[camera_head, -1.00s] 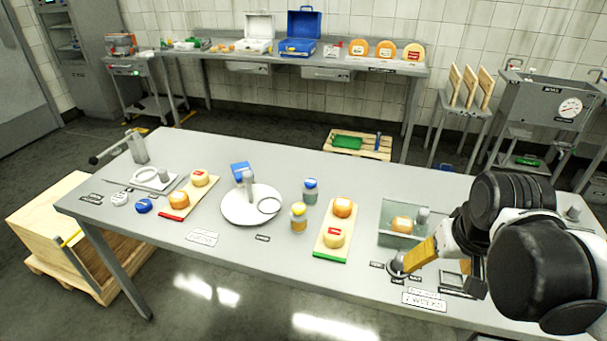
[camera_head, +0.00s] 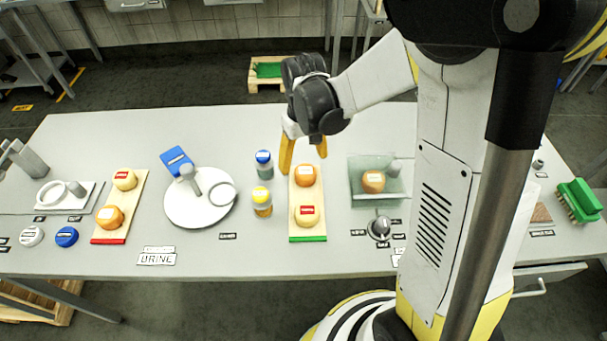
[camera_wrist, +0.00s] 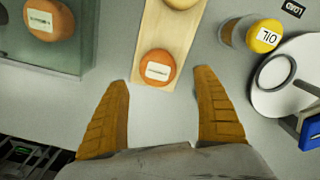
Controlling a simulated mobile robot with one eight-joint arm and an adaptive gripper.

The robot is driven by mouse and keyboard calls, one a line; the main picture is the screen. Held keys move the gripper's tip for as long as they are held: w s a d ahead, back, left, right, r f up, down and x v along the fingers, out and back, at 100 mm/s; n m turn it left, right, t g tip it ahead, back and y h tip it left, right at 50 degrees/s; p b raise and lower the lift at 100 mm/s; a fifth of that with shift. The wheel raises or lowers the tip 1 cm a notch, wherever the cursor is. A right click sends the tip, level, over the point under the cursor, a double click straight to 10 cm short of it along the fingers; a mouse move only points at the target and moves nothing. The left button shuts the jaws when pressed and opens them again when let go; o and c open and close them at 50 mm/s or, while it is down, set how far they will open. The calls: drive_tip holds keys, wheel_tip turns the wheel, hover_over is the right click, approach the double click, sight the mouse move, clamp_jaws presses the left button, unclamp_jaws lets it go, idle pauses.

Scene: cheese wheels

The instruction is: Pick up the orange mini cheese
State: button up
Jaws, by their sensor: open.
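An orange mini cheese (camera_head: 305,175) with a white label sits at the far end of the wooden board with a green end (camera_head: 308,239). A yellower mini cheese with a red label (camera_head: 307,216) sits nearer on that board. My gripper (camera_head: 303,160) is open and empty, pointing down at the far end of the board. In the wrist view, the orange cheese (camera_wrist: 157,67) lies just ahead of my open fingertips (camera_wrist: 162,85), roughly centred between them and not gripped. Similar orange cheeses sit in the glass tray (camera_head: 373,181) and on the red-ended board (camera_head: 109,217).
Left of the board stand a yellow-lidded jar (camera_head: 262,203) and a blue-lidded jar (camera_head: 264,165). Farther left is a round white plate (camera_head: 213,210). The glass tray (camera_head: 365,201) stands to the right.

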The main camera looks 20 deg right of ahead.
sight(305, 170)
drive_tip(key=f+b, duration=0.1)
drive_tip(key=f, duration=0.2)
drive_tip(key=f+b, duration=0.1)
drive_tip(key=f, duration=0.1)
drive_tip(key=shift+s+d+f+b, duration=0.1)
drive_tip(key=shift+s+d+b, duration=0.1)
drive_tip(key=shift+s+b, duration=0.15)
drive_tip(key=c, duration=1.4)
